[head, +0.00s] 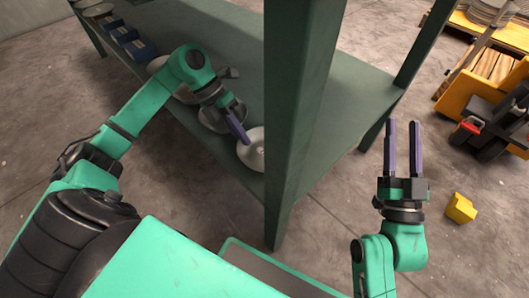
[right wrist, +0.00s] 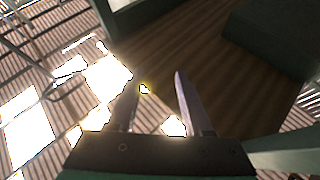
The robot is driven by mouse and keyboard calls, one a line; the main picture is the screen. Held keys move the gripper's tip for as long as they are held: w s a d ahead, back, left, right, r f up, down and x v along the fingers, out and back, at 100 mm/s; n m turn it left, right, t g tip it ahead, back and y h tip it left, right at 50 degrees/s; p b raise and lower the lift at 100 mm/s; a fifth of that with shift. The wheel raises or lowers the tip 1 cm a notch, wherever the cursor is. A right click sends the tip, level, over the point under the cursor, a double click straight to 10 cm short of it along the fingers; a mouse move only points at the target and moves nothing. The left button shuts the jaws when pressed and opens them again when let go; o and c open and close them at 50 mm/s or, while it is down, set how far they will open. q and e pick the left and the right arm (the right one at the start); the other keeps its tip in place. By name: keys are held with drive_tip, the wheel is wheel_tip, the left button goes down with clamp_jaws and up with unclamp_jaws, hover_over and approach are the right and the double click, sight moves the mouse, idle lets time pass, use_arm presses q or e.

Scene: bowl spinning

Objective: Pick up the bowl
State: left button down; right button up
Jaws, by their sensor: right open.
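Several pale round dishes, bowl-like, lie in a row on the green shelf (head: 345,95). The nearest bowl (head: 253,153) is partly hidden by the post, and another bowl (head: 212,122) lies behind it, partly covered by my left arm. My left gripper (head: 241,130) points down over these two, its tips by the nearest bowl's far edge. Its fingers overlap in the picture, so contact and opening are unclear. My right gripper (head: 403,124) is open and empty, fingers up, right of the post. Its fingers also show in the right wrist view (right wrist: 154,82), with no bowl visible between them.
A thick green post (head: 298,105) stands between my two arms. Blue bins (head: 140,50) sit at the shelf's far left. A yellow block (head: 460,208) lies on the concrete floor at right. An orange and black vehicle (head: 490,105) stands beyond, upper right.

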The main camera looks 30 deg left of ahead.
use_arm(q)
drive_tip(key=shift+r, duration=0.15)
use_arm(e)
drive_tip(key=shift+f, duration=0.1)
